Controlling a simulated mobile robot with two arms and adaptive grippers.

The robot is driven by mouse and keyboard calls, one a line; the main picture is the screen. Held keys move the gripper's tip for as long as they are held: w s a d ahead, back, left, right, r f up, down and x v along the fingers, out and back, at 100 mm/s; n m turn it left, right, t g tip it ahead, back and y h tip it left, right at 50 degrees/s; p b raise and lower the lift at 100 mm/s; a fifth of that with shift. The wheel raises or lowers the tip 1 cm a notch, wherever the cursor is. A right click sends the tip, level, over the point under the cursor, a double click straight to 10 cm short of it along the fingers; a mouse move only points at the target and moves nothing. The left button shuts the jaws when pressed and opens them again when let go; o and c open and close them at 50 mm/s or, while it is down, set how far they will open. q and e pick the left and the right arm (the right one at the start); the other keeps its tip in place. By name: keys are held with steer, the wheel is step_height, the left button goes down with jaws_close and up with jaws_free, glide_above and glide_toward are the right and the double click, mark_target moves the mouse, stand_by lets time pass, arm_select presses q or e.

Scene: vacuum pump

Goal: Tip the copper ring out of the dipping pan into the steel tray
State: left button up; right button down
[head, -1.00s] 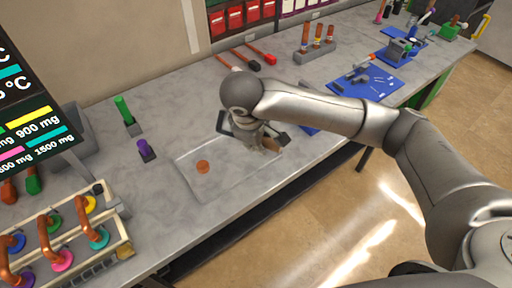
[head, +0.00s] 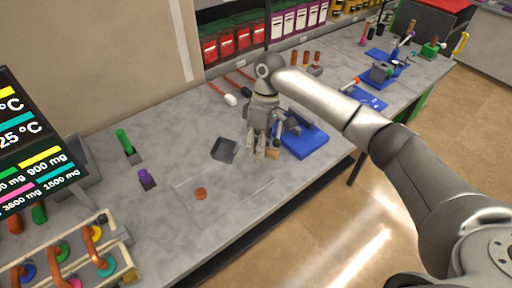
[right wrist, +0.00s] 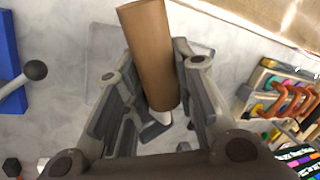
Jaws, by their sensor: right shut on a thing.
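The copper ring (head: 200,193) shows as a small orange-brown disc lying in the left part of the shallow, pale, see-through-looking steel tray (head: 232,200). My right gripper (head: 262,152) is above the tray's far right edge, shut on the brown handle of the dipping pan. The dark, square pan (head: 224,149) is left of the gripper, above the tray's far edge, and looks empty. Its handle (head: 273,154) sticks out right of the fingers. In the right wrist view the brown handle (right wrist: 148,50) lies between the fingers (right wrist: 152,95). My left gripper is not in view.
A blue board with a device (head: 306,145) is right of the gripper. A green post (head: 124,141) and a purple one (head: 146,178) stand left of the tray. A rack of coloured hooks (head: 70,250) is at front left. Bench between posts and pan is clear.

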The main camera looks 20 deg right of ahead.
steer(key=shift+w+d+r+g+y, duration=0.3)
steer(key=shift+w+r+g+y, duration=0.25)
steer(key=shift+g+y, duration=0.15)
steer(key=shift+w+d+r+g+y, duration=0.15)
steer(key=shift+w+d+g+y, duration=0.15)
steer(key=shift+y, duration=0.1)
steer(key=shift+s, duration=0.1)
